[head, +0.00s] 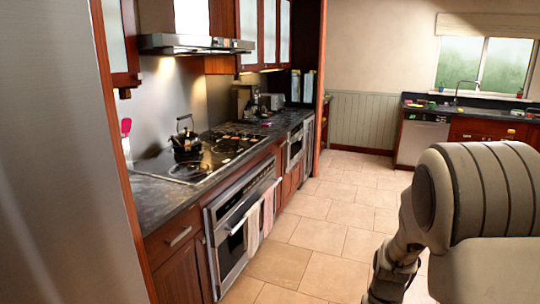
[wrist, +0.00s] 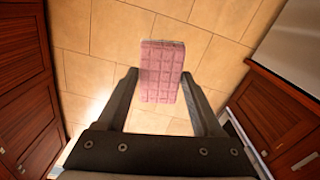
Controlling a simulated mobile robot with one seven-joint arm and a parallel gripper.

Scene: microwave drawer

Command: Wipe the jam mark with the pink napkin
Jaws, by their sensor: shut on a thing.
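The pink napkin (wrist: 161,68) is a folded, checked cloth in the wrist view. My gripper (wrist: 158,80) is shut on it, with one finger at each side, and holds it above the tiled floor. In the head view my arm fills the lower right, and my gripper and the held napkin do not show there. I cannot make out a jam mark in either view.
In the head view a dark counter (head: 160,195) runs along the left, with a kettle (head: 186,138) on the cooktop. Two towels hang on the oven (head: 235,240) handle. A sink counter (head: 480,115) stands at the back right. The tiled floor (head: 320,235) between is clear.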

